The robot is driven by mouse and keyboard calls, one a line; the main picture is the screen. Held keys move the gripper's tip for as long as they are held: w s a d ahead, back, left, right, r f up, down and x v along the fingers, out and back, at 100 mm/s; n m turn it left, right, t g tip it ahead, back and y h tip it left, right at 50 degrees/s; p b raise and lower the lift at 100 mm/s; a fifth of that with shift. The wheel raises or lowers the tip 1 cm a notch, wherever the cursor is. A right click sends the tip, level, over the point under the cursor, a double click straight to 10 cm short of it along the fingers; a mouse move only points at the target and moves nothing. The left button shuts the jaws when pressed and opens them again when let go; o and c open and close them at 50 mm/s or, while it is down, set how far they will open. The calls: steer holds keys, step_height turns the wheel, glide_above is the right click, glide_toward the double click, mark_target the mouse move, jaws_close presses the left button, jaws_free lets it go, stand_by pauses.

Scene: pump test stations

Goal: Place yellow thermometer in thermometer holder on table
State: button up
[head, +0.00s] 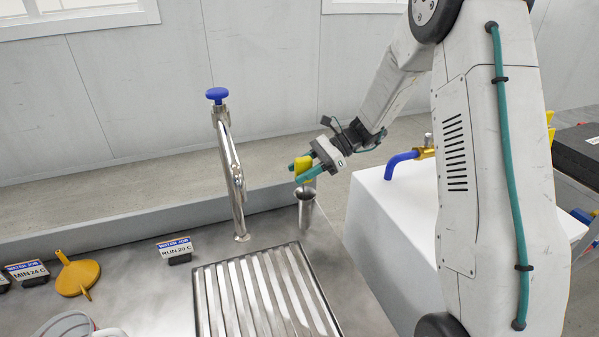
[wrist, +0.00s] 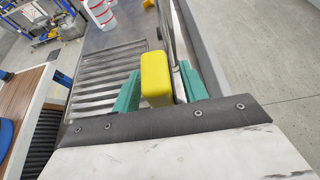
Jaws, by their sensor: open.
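The yellow thermometer (head: 302,167) stands upright at the metal cup-shaped thermometer holder (head: 305,208) on the steel table. Its yellow head shows above the holder's rim, and its lower part seems to be inside, hidden from view. My gripper (head: 303,170) is open, with its teal fingers on either side of the yellow head. In the wrist view the yellow head (wrist: 157,78) lies between my fingers (wrist: 158,90), with a gap on the right side; contact on the left side is hard to tell. The holder is hidden in the wrist view.
A tap with a blue knob (head: 230,165) stands left of the holder, behind a slatted drain grate (head: 262,290). A yellow funnel (head: 77,275) and small signs (head: 176,250) lie further left. A white block with a blue-spouted brass tap (head: 402,160) stands right.

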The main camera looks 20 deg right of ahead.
steer(key=v, duration=1.1)
steer(key=s+a+r+n+g+h, duration=0.1)
steer(key=s+a+r+n+h, duration=0.3)
steer(key=s, duration=0.5)
steer(key=s+a+r+n+g+h, duration=0.1)
steer(key=s+a+r+n+h, duration=0.1)
steer(key=s+a+r+n, duration=0.45)
steer(key=s+d+n+t+h, duration=0.3)
steer(key=s+n+h, duration=0.4)
steer(key=s, duration=1.1)
steer(key=shift+s+d+f, duration=0.25)
steer(key=shift+s+d, duration=0.1)
steer(key=shift+s, duration=0.05)
steer(key=shift+n, duration=0.25)
steer(key=shift+c, duration=0.7)
